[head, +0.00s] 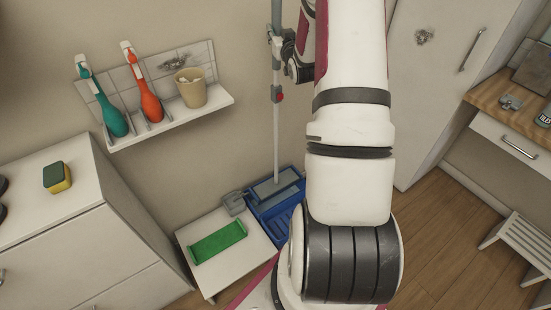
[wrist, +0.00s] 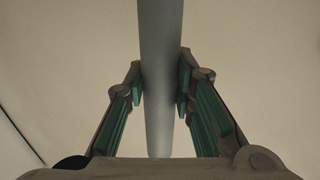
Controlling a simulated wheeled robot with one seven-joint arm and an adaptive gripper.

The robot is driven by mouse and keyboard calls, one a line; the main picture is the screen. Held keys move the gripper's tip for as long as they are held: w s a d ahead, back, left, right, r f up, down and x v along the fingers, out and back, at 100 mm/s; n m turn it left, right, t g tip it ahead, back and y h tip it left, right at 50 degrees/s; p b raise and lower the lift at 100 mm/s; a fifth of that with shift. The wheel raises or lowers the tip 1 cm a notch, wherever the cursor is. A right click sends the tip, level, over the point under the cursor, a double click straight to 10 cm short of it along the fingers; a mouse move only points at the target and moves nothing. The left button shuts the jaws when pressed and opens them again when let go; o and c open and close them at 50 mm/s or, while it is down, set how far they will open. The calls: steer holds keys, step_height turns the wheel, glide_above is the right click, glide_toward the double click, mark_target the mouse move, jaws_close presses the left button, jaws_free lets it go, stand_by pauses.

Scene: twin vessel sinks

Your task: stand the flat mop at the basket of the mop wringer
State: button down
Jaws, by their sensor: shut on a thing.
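The flat mop has a long grey pole (head: 276,140) that stands nearly upright against the wall side, with a red spot partway down. My gripper (head: 277,46) is shut on the pole high up. In the wrist view the pole runs between the two green-padded fingers (wrist: 163,85). The pole's lower end meets a flat grey-blue head (head: 279,183) at the blue mop wringer (head: 254,213). I cannot tell whether the head rests on the basket or hangs just above it. My arm hides the wringer's right side.
A low white table (head: 208,217) with a green tray-like piece (head: 217,241) stands left of the wringer. A wall shelf (head: 170,123) holds teal and orange brushes and a beige cup (head: 191,87). A sponge (head: 57,177) lies on the left cabinet.

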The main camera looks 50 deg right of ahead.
steer(key=s+a+p, duration=0.4)
steer(key=s+p, duration=0.5)
steer(key=s, duration=0.8)
steer(key=shift+s+a+f, duration=0.15)
steer(key=shift+s+f, duration=0.15)
steer(key=shift+f, duration=0.1)
stand_by(2.0)
steer(key=shift+f, duration=0.1)
stand_by(0.5)
step_height(320, 180, down, 9)
steer(key=b, duration=0.1)
stand_by(1.4)
stand_by(0.6)
steer(key=shift+f, duration=0.45)
stand_by(0.3)
